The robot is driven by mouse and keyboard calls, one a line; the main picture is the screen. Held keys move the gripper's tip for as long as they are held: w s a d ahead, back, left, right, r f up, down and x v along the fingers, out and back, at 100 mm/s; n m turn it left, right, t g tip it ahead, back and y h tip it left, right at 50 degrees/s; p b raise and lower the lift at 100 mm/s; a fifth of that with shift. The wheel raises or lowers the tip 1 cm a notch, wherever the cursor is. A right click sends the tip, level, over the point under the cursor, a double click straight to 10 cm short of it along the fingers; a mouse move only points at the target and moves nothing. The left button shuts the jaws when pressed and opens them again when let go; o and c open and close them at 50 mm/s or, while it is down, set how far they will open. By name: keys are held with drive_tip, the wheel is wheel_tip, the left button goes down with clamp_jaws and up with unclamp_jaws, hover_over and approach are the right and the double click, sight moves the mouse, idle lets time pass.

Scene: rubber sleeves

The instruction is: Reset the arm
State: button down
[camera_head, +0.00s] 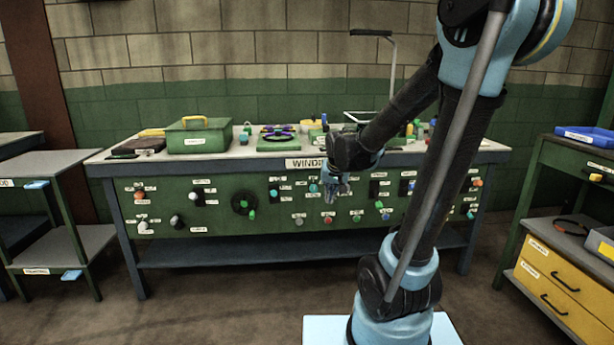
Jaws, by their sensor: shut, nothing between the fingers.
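My gripper (336,188) hangs at the end of my bent arm, in front of the green front panel (270,208) of the workbench. It points down and is small in the picture. It is shut and holds nothing. My arm rises from its base at the lower right, bends at the top right edge and comes back down toward the bench. My arm hides part of the panel and of the bench top.
On the workbench (240,160) stand a green box with a yellow handle (195,135), a purple-and-green round fixture (278,132) and small coloured items. A shelf (65,165) stands left. A cabinet with yellow drawers (552,282) and a blue tray (586,137) stands right. The floor at left is clear.

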drive_tip(key=s+d+f+g, duration=0.1)
drive_tip(key=s+d, duration=0.2)
drive_tip(key=s, duration=0.5)
drive_tip(key=s+d+f+g, duration=0.1)
drive_tip(key=s+d, duration=0.3)
drive_tip(key=s, duration=0.5)
drive_tip(key=s+d+f+g+h, duration=0.1)
drive_tip(key=s+d+f, duration=0.2)
drive_tip(key=s, duration=0.6)
drive_tip(key=shift+d+f+n+g, duration=0.15)
drive_tip(key=shift+d+n+g, duration=0.15)
drive_tip(key=shift+d, duration=0.2)
